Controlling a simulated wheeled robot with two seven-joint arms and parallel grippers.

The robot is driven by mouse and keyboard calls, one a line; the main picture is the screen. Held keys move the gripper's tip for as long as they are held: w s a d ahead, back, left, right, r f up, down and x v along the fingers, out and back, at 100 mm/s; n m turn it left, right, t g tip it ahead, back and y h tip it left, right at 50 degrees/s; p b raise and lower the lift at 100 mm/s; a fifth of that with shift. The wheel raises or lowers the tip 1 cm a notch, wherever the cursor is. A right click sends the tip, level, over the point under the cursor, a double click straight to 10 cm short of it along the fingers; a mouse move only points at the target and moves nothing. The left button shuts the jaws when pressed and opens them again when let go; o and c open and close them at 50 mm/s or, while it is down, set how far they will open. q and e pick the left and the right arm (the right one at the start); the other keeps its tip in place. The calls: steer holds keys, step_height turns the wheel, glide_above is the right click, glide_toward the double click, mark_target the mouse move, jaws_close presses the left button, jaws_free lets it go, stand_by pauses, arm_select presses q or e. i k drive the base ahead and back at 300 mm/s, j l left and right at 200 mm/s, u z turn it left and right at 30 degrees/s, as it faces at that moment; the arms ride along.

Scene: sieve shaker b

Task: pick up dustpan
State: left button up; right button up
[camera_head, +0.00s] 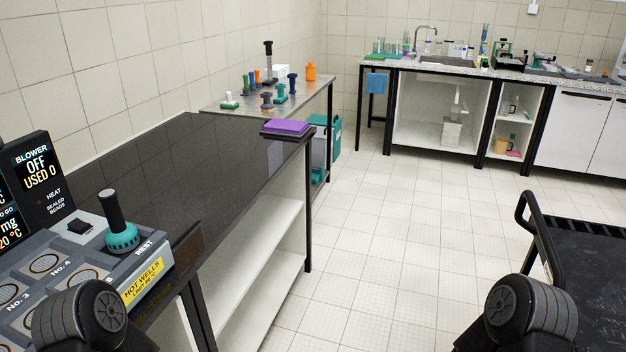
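I cannot make out a dustpan in the head view. A flat purple item (287,127) lies at the far right corner of the dark counter (150,160), but I cannot tell what it is. A small pink item (514,153) lies low in the open cabinet at the back, too small to identify. Only rounded dark links of my two arms show at the bottom left and bottom right. Neither gripper is in view.
A hot-well block (75,260) with a teal-based black-handled tool (119,225) stands at the near left. A steel table (275,95) holds several small tools. A sink bench (450,68) runs along the back. A black cart (590,260) is at right. The tiled floor (385,240) between is clear.

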mark_target(317, 175)
steer(key=i+l+z, duration=0.1)
steer(key=i+z, duration=0.4)
steer(key=i, duration=1.95)
steer(key=i+l, duration=0.1)
steer(key=i, duration=1.1)
steer(key=i+u, duration=0.1)
steer(key=i, duration=1.1)
steer(key=i+l, duration=0.15)
steer(key=i, duration=1.05)
steer(key=i+l+u, duration=0.2)
steer(key=i+u, duration=0.3)
steer(key=i+l+u, duration=1)
steer(key=i, duration=0.05)
